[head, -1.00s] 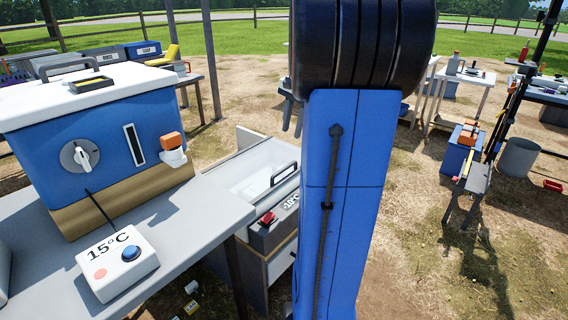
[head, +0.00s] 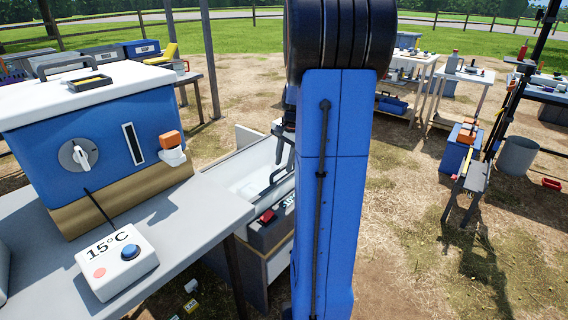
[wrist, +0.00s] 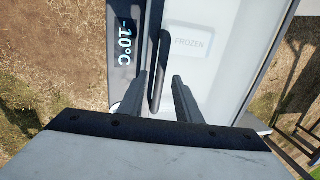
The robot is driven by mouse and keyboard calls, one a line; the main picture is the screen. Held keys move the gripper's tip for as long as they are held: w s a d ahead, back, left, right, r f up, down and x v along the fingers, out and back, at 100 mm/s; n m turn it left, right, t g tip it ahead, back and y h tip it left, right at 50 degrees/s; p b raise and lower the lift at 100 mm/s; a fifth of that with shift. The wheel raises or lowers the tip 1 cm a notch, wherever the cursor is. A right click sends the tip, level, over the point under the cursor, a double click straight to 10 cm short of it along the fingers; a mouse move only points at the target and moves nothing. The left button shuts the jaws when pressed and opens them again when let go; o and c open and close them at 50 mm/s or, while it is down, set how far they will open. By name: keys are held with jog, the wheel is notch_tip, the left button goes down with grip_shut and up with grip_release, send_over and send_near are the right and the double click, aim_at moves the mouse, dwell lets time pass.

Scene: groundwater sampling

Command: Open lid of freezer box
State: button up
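The freezer box (head: 262,233) stands low beside the bench, with a "-10°C" label on its front, clear in the wrist view. Its white lid (wrist: 215,55) lies shut and has a pale "FROZEN" panel (wrist: 190,43). The dark bar handle (wrist: 158,72) sits along the lid's front edge and also shows in the head view (head: 279,174). My gripper (wrist: 159,76) is open, with one finger on each side of the handle. Whether the fingers touch it, I cannot tell. In the head view my arm hides part of the box and most of my gripper.
A grey bench (head: 165,250) at left holds a blue cooler (head: 100,140) with a white top and a white "15°C" control box (head: 117,262). Tables with equipment stand at the back right.

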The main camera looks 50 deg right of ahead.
jog(key=shift+w+f, duration=0.1)
jog(key=shift+f, duration=0.2)
jog(key=shift+c, duration=0.7)
grip_shut()
jog(key=w, duration=0.8)
jog(key=w+a, duration=0.1)
jog(key=w, duration=0.7)
jog(key=w+a, duration=0.1)
jog(key=w, duration=0.7)
jog(key=shift+w, duration=0.3)
jog(key=shift+o, duration=0.7)
grip_release()
